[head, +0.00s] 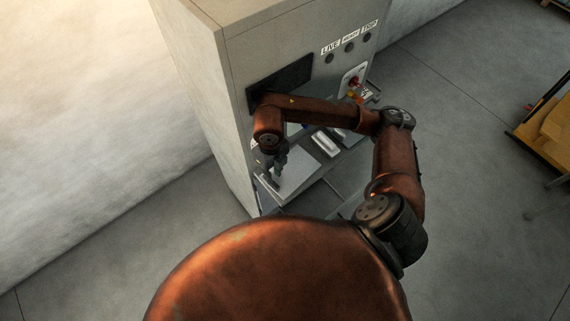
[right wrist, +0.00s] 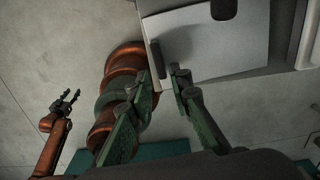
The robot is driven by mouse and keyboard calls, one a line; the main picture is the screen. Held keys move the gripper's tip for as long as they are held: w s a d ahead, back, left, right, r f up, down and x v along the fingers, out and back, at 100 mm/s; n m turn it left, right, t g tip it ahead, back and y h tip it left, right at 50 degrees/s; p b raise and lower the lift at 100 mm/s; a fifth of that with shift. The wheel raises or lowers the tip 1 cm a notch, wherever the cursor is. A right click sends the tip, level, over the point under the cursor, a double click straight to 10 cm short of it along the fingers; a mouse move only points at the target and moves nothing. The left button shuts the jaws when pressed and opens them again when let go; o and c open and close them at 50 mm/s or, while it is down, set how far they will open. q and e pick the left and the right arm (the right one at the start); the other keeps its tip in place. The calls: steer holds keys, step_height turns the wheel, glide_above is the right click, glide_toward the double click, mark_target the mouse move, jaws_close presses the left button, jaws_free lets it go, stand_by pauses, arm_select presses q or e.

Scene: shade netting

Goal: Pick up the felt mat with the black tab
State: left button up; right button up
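A pale grey flat mat (right wrist: 215,45) lies on the shelf of the cabinet, and it also shows in the head view (head: 299,170). A narrow black tab (right wrist: 155,60) stands along its left edge in the right wrist view. My right gripper (right wrist: 160,73) is open, its two fingertips apart on either side of the tab's near end. I cannot tell whether they touch it. In the head view my right gripper (head: 274,181) is over the mat's left part and hides some of it. My left gripper (right wrist: 70,96) is open and empty, well away from the mat.
A tall grey cabinet (head: 235,110) has a dark panel and labelled controls above the shelf. White-topped items (head: 325,143) sit right of the mat. A yellow cart (head: 545,125) stands far right. The floor between is clear.

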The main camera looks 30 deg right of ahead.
mark_target(274, 183)
steer(key=f, duration=0.1)
steer(key=s+f+p, duration=0.1)
steer(key=f, duration=0.1)
steer(key=shift+f+p, duration=0.25)
steer(key=shift+p, duration=0.05)
steer(key=f, duration=0.1)
steer(key=f+p, duration=0.1)
steer(key=shift+w+f, duration=0.3)
steer(key=shift+f, duration=0.55)
steer(key=c, duration=0.4)
arm_select(q)
steer(key=shift+s+a+r, duration=0.1)
steer(key=shift+s+r, duration=1.15)
steer(key=shift+s, duration=0.25)
arm_select(e)
jaws_close()
